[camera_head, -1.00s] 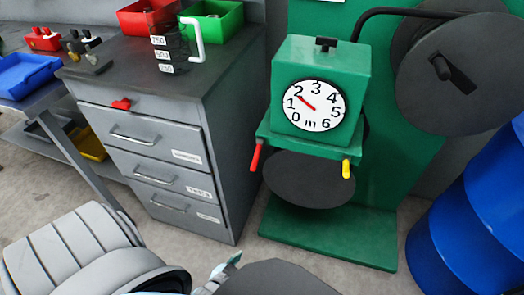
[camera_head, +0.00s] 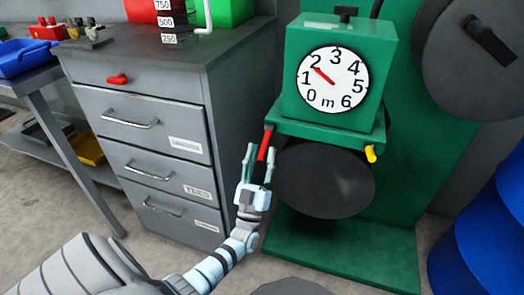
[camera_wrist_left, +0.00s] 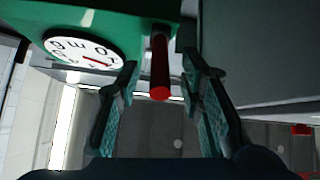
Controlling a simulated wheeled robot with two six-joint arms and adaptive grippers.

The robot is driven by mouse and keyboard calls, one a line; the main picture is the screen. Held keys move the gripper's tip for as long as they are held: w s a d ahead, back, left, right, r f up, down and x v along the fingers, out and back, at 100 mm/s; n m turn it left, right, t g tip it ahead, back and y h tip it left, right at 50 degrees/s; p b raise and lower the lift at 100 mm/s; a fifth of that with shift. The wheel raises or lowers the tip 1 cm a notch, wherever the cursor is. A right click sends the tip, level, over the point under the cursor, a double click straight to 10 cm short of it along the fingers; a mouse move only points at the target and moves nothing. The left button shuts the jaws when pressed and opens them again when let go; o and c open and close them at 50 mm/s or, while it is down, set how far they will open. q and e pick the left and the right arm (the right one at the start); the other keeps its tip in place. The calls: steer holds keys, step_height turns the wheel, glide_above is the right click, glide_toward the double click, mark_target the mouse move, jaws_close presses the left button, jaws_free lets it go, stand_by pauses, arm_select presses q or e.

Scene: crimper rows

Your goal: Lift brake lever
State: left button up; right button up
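A green machine (camera_head: 300,40) with a white round dial carries a red lever (camera_head: 267,142) on its left side and a yellow lever (camera_head: 370,153) on its right. Both levers hang down. Which one is the brake is not labelled. My left gripper (camera_head: 260,155) is open just below and around the red lever's lower end. In the left wrist view the red lever (camera_wrist_left: 160,68) hangs between the two spread fingers (camera_wrist_left: 160,85), with gaps on both sides. The dial needle points between 1 and 2. My right gripper is not in view.
A grey drawer cabinet (camera_head: 150,85) with a red handle stands close to the left of my gripper. A dark round disc (camera_head: 325,180) sits below the dial. A blue barrel (camera_head: 480,240) stands at the right.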

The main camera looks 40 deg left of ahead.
arm_select(q)
steer(key=shift+w+a+r, duration=0.15)
steer(key=shift+w+r, duration=0.25)
jaws_close()
